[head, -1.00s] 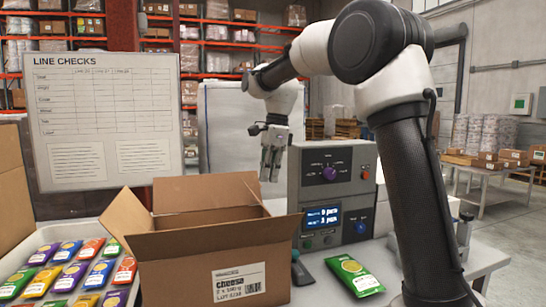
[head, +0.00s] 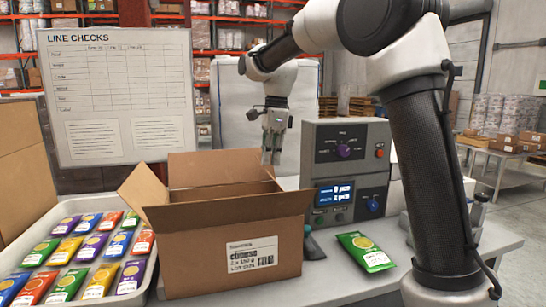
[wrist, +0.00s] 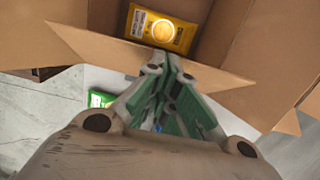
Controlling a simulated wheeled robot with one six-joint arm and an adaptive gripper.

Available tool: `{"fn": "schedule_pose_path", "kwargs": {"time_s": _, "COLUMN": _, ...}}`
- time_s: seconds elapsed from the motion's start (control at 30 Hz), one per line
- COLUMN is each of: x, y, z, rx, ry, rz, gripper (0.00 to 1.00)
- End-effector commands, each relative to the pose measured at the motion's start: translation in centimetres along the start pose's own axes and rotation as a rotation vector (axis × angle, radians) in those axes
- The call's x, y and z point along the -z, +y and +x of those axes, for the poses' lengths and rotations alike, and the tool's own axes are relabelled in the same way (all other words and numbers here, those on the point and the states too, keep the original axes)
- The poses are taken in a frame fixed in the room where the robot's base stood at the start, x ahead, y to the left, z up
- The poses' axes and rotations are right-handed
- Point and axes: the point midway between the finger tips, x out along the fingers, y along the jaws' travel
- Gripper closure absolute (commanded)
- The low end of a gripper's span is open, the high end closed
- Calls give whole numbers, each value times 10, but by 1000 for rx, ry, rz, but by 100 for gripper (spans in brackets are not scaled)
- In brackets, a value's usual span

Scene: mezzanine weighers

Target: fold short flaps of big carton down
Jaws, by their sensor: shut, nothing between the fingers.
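The big carton (head: 215,260) stands upright on the table with its top open. In the head view its left short flap (head: 141,190) sticks outward, and its far long flap (head: 215,168) stands raised. I cannot clearly make out the right short flap in the head view. My gripper (head: 272,157) is above and behind the carton's right end, pointing down, shut and empty. In the wrist view the shut fingertips (wrist: 163,70) overlap a carton flap (wrist: 105,50); whether they touch it I cannot tell. A yellow packet (wrist: 160,28) lies inside the carton.
A grey weigher (head: 343,170) with a lit display stands close right of the carton. A green packet (head: 364,251) lies in front of it. A white tray (head: 150,275) of coloured packets sits at the left. A whiteboard (head: 120,95) stands behind.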

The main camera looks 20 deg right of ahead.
Motion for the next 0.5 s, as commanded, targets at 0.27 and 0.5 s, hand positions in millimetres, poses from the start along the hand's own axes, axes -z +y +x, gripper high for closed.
{"fn": "schedule_pose_path", "kwargs": {"time_s": 0.27, "x": -6, "y": 0, "z": 4, "rx": -1, "ry": 49, "rz": -1, "gripper": 100}}
{"fn": "schedule_pose_path", "kwargs": {"time_s": 0.5, "x": -21, "y": 0, "z": 14, "rx": -2, "ry": 169, "rz": -3, "gripper": 100}}
